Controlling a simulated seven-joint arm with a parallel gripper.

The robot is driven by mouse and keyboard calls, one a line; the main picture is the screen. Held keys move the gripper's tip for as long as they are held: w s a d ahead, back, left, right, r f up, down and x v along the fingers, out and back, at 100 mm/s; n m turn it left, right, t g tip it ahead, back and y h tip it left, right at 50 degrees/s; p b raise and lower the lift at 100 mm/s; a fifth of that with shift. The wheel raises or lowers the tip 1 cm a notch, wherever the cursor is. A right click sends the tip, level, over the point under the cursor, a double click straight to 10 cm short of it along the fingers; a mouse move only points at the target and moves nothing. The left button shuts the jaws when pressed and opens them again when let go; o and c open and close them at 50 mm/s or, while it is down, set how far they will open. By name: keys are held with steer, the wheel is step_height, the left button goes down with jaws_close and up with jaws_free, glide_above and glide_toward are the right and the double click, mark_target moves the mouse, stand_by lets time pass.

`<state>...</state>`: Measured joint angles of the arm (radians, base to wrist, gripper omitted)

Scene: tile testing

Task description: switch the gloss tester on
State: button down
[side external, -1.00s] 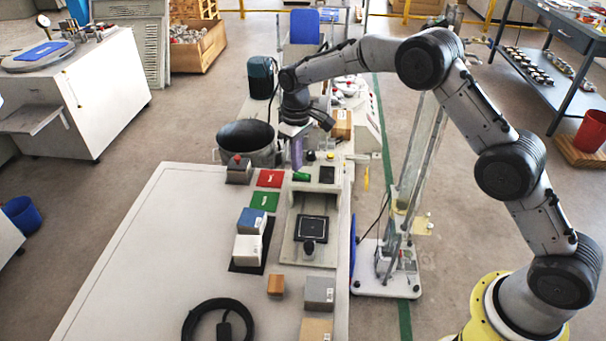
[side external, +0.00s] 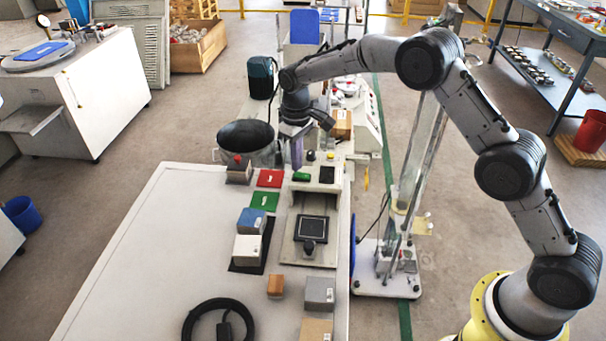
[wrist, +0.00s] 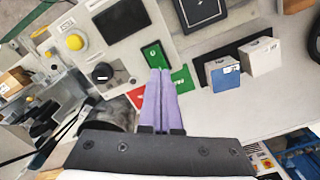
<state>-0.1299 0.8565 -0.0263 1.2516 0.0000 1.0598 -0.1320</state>
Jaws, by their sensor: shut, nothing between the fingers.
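The gloss tester (side external: 326,188) stands at the right side of the white table, with a dark screen and a green rocker switch (side external: 301,176) on its top panel. In the wrist view the green switch (wrist: 152,52) carries a small white mark. My gripper (side external: 297,167) has purple fingers pointing down, close behind the switch. In the wrist view my gripper (wrist: 159,71) is shut and empty, its tips at the lower edge of the switch in the picture. I cannot tell whether they touch it. The switch's position is unclear.
The panel also has a yellow button (wrist: 75,42) and a black knob (wrist: 102,73). Red (side external: 270,178) and green (side external: 264,201) cards, a blue box (side external: 252,220) and a white box (side external: 248,248) lie left of the tester. A dark round pot (side external: 245,140) stands behind the table.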

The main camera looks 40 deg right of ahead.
mark_target(297, 174)
steer(key=shift+f, duration=1.05)
stand_by(0.9)
steer(key=shift+r, duration=3.55)
